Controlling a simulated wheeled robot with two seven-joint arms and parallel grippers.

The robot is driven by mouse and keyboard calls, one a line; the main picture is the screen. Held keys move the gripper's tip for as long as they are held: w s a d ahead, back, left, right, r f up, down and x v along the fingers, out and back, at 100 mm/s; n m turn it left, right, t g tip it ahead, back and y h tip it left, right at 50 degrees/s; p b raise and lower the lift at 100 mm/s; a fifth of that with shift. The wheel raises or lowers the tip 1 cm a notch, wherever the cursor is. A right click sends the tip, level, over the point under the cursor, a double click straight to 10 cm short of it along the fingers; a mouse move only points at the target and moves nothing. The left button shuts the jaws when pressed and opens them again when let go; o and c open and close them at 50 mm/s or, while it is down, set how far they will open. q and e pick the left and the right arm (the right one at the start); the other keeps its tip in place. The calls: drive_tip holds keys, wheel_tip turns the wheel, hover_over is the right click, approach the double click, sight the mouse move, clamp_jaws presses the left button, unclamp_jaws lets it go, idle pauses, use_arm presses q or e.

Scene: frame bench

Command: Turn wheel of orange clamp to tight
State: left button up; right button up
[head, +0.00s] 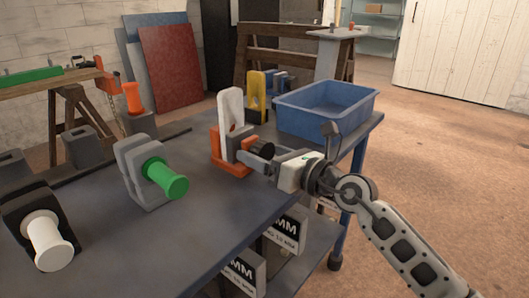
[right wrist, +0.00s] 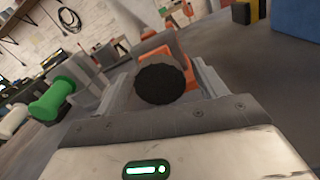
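The orange clamp (head: 231,166) stands on the dark bench top, with a white upright plate (head: 231,108) at its back. Its black wheel (head: 262,148) faces right, toward my right gripper. In the right wrist view the wheel (right wrist: 160,84) sits in the middle, between the fingers, with part of the orange clamp (right wrist: 165,50) behind it. My right gripper (head: 261,160) reaches in from the right and appears open around the wheel; contact is not clear. It also shows in the right wrist view (right wrist: 165,92). My left gripper is not in view.
A blue bin (head: 325,108) and a yellow clamp (head: 257,95) stand behind. Grey blocks with a green spool (head: 165,178), a white spool (head: 48,241) and an orange spool (head: 132,98) stand to the left. Bare bench top (head: 125,245) lies in front.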

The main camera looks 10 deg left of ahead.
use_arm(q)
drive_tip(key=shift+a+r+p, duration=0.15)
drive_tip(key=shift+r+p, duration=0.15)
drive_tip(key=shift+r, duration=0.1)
use_arm(e)
drive_tip(key=v, duration=1.6)
